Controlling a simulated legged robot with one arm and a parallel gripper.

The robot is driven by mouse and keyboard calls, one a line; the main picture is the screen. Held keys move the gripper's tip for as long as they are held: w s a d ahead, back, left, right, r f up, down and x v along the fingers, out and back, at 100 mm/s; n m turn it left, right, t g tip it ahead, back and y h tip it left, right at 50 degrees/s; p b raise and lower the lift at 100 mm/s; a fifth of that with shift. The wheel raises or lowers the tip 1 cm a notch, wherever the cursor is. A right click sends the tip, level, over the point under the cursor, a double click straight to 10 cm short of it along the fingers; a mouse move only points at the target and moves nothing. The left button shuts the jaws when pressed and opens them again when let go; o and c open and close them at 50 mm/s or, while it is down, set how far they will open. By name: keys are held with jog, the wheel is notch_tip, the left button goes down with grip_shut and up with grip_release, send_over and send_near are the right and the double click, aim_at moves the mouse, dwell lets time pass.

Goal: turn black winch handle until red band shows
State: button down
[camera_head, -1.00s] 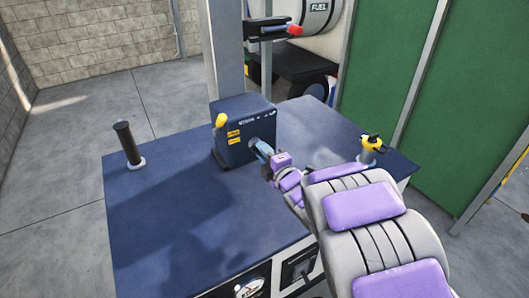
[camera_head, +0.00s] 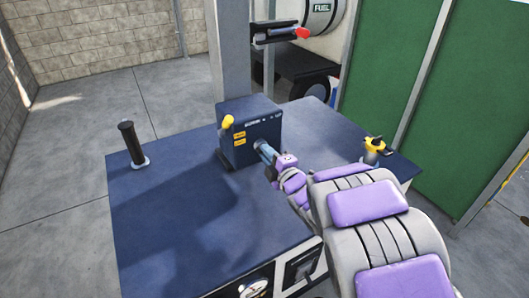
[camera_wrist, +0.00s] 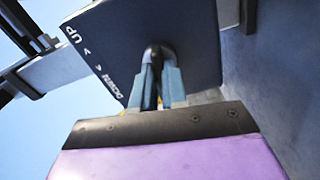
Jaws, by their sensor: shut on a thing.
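A dark blue winch box (camera_head: 240,150) stands on the blue bench top, with a yellow knob and yellow labels on its left face. My gripper (camera_head: 266,150) reaches its right-hand face from the front right. In the wrist view my gripper (camera_wrist: 160,82) has two blue-grey fingers shut on a dark, rounded handle (camera_wrist: 155,50) at the box face. White lettering with "UP" and arrows shows on the box (camera_wrist: 125,40) there. The fingers hide most of the handle. I see no red band on the box or handle.
A black upright grip (camera_head: 131,143) stands on the bench (camera_head: 170,220) at left. A yellow-and-black fitting (camera_head: 373,148) stands at the right corner. Behind, a grey post (camera_head: 228,50) carries a bracket with a red-tipped part (camera_head: 302,33). Green panels (camera_head: 470,110) border the right.

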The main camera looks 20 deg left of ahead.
jog(key=m+p, duration=1.6)
jog(key=m, duration=1)
jog(key=shift+d+m, duration=0.15)
jog(key=shift+m, duration=0.15)
jog(key=shift+w, duration=0.1)
jog(key=c, duration=1.2)
grip_release()
jog(key=shift+w+f, duration=0.15)
jog(key=shift+o, duration=0.2)
